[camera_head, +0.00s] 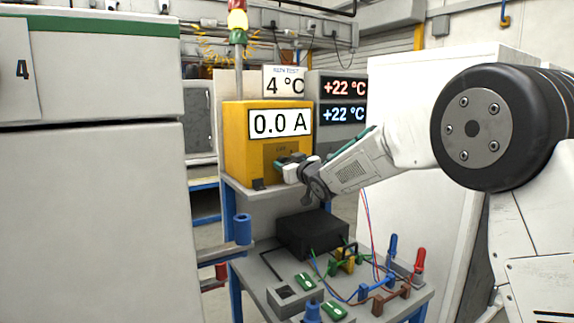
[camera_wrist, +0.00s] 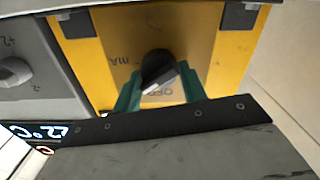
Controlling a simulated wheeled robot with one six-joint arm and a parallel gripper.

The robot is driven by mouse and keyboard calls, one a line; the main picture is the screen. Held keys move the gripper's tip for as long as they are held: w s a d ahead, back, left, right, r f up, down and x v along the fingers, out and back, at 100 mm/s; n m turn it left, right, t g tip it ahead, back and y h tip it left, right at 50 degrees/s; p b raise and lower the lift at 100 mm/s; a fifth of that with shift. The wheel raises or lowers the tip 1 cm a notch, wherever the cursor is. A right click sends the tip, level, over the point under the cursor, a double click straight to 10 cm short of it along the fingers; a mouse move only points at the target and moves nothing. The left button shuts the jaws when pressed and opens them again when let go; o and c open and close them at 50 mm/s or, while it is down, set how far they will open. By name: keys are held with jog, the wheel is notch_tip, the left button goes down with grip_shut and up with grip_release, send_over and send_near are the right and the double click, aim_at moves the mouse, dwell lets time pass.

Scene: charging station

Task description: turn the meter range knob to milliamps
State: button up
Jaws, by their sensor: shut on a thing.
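The yellow meter (camera_head: 238,140) stands on the upper shelf, and its display (camera_head: 280,123) reads 0.0 A. My gripper (camera_head: 288,164) is at the lower part of its front panel and hides the knob in the head view. The wrist view shows the meter's yellow face (camera_wrist: 215,50) and the black range knob (camera_wrist: 157,68). The green fingertips of my gripper (camera_wrist: 160,90) are on both sides of the knob, shut on it. I cannot tell exactly where the knob points.
A grey unit with a knob (camera_wrist: 14,72) adjoins the meter. Two temperature displays (camera_head: 343,101) read +22 °C. On the lower bench are a black box (camera_head: 311,233), wires and coloured clamps. A large white cabinet (camera_head: 90,215) fills the left, and a white panel (camera_head: 400,75) stands behind my arm.

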jog(key=m, duration=0.4)
jog(key=shift+d+m, duration=0.1)
jog(key=shift+m, duration=0.3)
jog(key=shift+w+f+m, duration=0.1)
jog(key=shift+m, duration=2.1)
jog(key=shift+d, duration=0.1)
jog(key=o, duration=1)
jog(key=shift+c, duration=0.2)
jog(key=v, duration=0.7)
jog(key=shift+s+d, duration=0.25)
jog(key=shift+s, duration=0.05)
